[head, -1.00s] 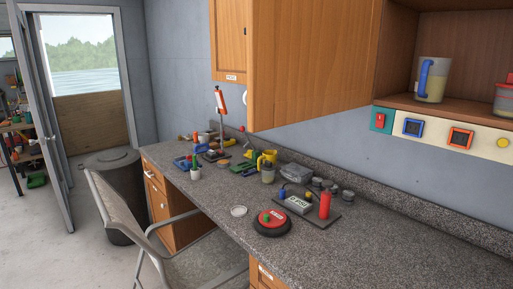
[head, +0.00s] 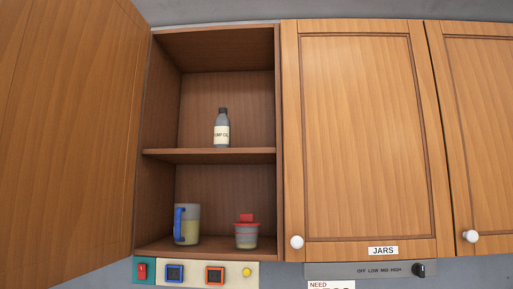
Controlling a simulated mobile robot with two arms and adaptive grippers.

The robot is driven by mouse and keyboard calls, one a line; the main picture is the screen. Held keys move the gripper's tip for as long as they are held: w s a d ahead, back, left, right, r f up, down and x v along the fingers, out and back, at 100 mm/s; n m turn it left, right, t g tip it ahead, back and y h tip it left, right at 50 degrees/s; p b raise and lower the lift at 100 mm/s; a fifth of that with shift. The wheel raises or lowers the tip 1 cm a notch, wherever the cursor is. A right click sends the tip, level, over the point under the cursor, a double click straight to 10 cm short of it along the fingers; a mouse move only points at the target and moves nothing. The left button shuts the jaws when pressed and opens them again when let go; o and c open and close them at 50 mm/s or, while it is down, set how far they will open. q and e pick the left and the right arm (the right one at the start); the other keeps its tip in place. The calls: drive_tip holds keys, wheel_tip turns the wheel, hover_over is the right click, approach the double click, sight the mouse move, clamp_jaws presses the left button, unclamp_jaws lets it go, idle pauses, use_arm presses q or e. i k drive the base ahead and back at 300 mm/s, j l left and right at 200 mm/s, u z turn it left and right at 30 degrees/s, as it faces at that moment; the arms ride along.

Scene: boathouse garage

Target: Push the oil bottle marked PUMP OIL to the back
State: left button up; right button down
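The oil bottle (head: 222,130) stands upright on the upper shelf (head: 210,155) of the open wall cabinet in the head view. It is grey with a dark cap and a pale label that reads as PUMP OIL, partly blurred. It stands right of the middle of the shelf, with brown back wall visible behind it. How far it is from the shelf's front edge is hard to tell. Neither of my grippers shows in the head view.
The open cabinet door (head: 70,140) fills the left. Below the shelf stand a jug with a blue handle (head: 187,224) and a red-lidded container (head: 246,232). A closed JARS door (head: 360,140) is on the right. A switch panel (head: 195,273) lies below. The upper shelf holds only the bottle.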

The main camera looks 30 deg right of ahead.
sight(222, 134)
drive_tip(key=z, duration=0.8)
drive_tip(key=i+j, duration=0.25)
drive_tip(key=j, duration=0.1)
